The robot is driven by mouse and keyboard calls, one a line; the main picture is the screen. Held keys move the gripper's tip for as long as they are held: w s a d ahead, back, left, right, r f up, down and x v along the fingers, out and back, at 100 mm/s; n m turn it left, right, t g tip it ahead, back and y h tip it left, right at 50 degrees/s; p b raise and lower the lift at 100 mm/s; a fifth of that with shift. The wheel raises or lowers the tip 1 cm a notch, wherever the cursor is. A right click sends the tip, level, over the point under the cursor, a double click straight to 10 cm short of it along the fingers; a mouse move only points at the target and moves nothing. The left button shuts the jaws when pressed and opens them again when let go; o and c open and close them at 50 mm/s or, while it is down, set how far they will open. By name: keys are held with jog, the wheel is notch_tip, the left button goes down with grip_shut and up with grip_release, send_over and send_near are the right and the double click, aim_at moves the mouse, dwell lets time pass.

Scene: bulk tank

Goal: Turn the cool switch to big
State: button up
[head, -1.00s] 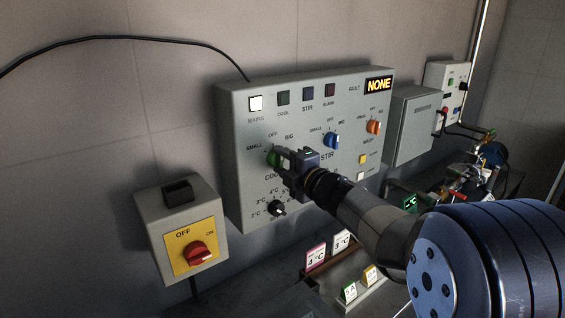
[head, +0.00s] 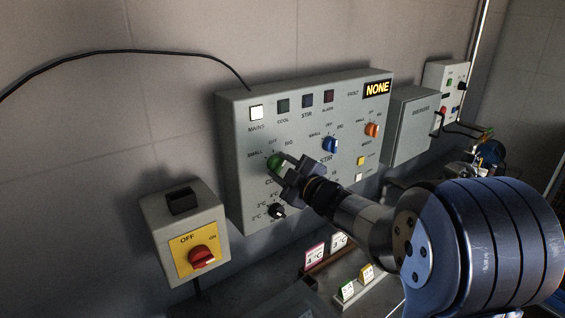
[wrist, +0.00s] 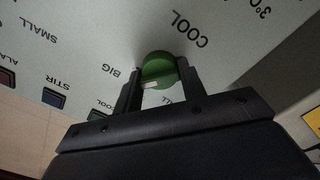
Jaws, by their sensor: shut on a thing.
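The cool switch is a round green knob (head: 274,162) on the grey control panel (head: 232,135), with SMALL at its left, OFF above and BIG at its upper right. My gripper (head: 287,168) is shut on the knob and looks tilted. In the wrist view, the green knob (wrist: 158,68) sits between the two fingers of my gripper (wrist: 160,82). The panel appears upside down there, with COOL above the knob and BIG at its left. A white mark shows on the knob's lower left edge. The OFF label is hidden behind my gripper in that view.
A blue stir knob (head: 330,145) and an orange knob (head: 372,130) are to the right on the panel. A black temperature dial (head: 277,211) is just below my gripper. A red main switch (head: 201,257) on a yellow plate is at the lower left. The fault display (head: 378,88) reads NONE.

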jog(key=shift+m+p, duration=0.55)
jog(key=shift+m, duration=0.55)
jog(key=o, duration=1)
jog(key=shift+c, duration=0.2)
jog(key=b+v, duration=0.1)
jog(key=v, duration=0.9)
jog(key=shift+s+d, duration=0.25)
jog(key=shift+s, duration=0.1)
jog(key=shift+w, duration=0.1)
